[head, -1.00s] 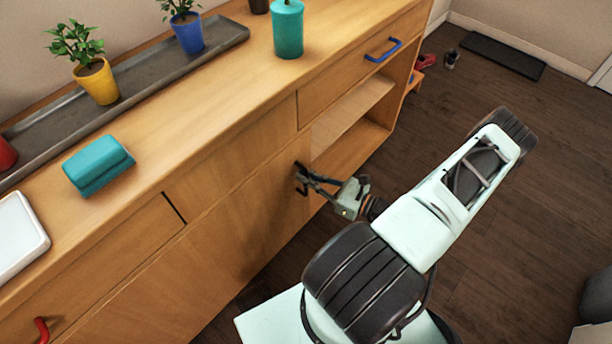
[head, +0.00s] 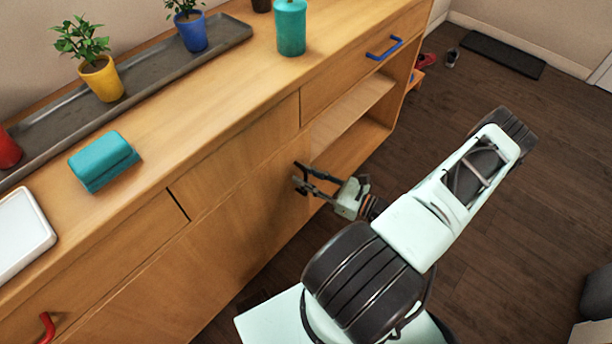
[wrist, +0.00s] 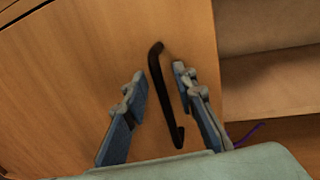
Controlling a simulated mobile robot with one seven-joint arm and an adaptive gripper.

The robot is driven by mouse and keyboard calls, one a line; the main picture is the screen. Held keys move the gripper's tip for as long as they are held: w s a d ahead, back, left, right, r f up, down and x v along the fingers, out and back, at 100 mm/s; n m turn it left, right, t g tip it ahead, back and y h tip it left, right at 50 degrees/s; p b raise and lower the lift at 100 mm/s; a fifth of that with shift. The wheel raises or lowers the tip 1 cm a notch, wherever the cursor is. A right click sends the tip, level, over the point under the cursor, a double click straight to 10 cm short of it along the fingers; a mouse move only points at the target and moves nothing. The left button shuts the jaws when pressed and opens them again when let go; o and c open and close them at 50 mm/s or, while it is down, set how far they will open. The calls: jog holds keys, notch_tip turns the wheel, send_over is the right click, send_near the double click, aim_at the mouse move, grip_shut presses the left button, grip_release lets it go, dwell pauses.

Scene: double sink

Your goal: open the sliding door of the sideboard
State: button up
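The sideboard's sliding door (head: 245,225) is a plain wooden panel. An open compartment with a shelf (head: 350,118) lies to its right. A black bar handle (wrist: 163,90) sits near the door's right edge and stands slightly tilted in the wrist view. My gripper (head: 298,179) is in front of that edge, and the handle is hard to make out there in the head view. In the wrist view my gripper (wrist: 155,88) is open, with one finger on each side of the handle and a visible gap to both. Whether the fingertips reach the handle's depth is unclear.
A drawer with a blue handle (head: 384,48) is above the open compartment. A red handle (head: 42,328) is at lower left. The floor (head: 540,180) at right is mostly clear.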

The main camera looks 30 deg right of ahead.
jog(key=v, duration=1.2)
dwell(0.4)
